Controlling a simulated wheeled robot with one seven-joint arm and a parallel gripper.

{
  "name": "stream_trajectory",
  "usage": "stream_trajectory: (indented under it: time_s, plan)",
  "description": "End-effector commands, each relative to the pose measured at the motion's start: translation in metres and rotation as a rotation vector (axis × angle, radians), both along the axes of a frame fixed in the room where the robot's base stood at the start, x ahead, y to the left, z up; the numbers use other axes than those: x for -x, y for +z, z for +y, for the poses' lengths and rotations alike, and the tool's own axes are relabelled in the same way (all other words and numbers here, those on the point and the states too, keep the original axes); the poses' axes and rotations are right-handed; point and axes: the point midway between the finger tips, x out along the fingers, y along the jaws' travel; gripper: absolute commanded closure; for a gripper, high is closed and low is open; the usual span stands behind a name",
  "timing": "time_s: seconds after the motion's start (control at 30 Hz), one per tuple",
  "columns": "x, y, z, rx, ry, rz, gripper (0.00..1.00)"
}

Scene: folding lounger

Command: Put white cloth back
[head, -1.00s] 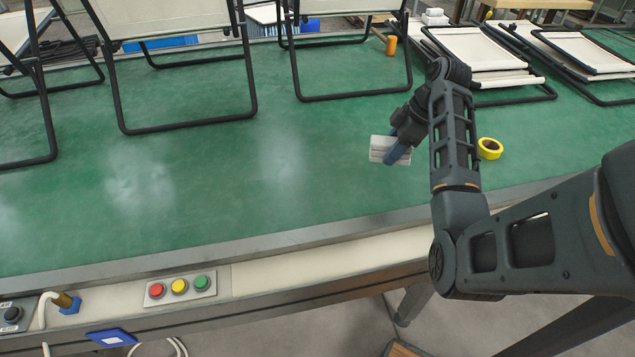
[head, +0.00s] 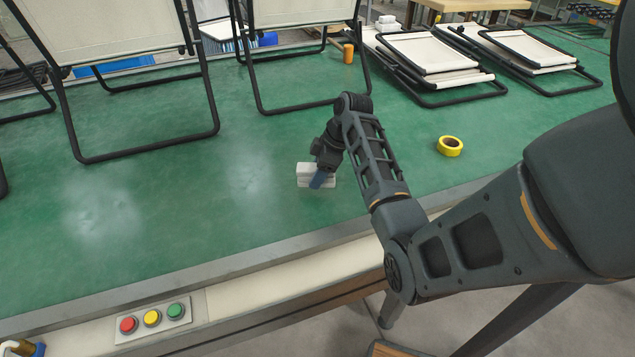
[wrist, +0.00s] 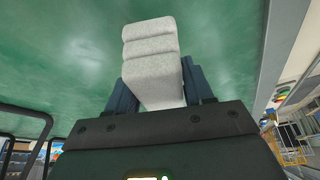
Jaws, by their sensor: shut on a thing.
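The white cloth (head: 305,171) is a small folded stack of layers, seen in the head view over the green table, left of my arm. My gripper (head: 319,179) is shut on it, with a blue finger across its front. In the wrist view the cloth (wrist: 150,62) stands out between the two blue fingers of my gripper (wrist: 154,88). Whether the cloth touches the table cannot be told. Other white folded cloths (head: 386,22) lie at the back of the table, left of the folded loungers.
A yellow tape roll (head: 450,146) lies right of my arm. An orange cylinder (head: 348,53) stands near the back. Folded loungers (head: 440,60) lie at back right; upright lounger frames (head: 215,100) stand at left. The green table (head: 170,235) is clear in front. Buttons (head: 152,317) sit along the front edge.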

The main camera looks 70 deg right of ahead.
Motion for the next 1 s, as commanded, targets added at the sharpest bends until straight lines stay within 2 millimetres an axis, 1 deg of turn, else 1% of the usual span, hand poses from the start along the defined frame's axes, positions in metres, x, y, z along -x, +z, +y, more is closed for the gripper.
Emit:
stream_trajectory:
  time_s: [0.2, 0.3, 0.7, 0.73, 1.0]
  plan:
    - [0.001, -0.028, 0.000, -0.003, -0.002, 0.002, 0.87]
    - [0.001, -0.037, 0.000, -0.001, -0.001, 0.001, 0.87]
    - [0.000, -0.043, 0.000, 0.000, 0.000, 0.001, 0.87]
    - [0.001, -0.043, 0.000, 0.000, 0.000, 0.001, 0.47]
    - [0.001, -0.042, 0.000, 0.000, 0.000, 0.001, 0.23]
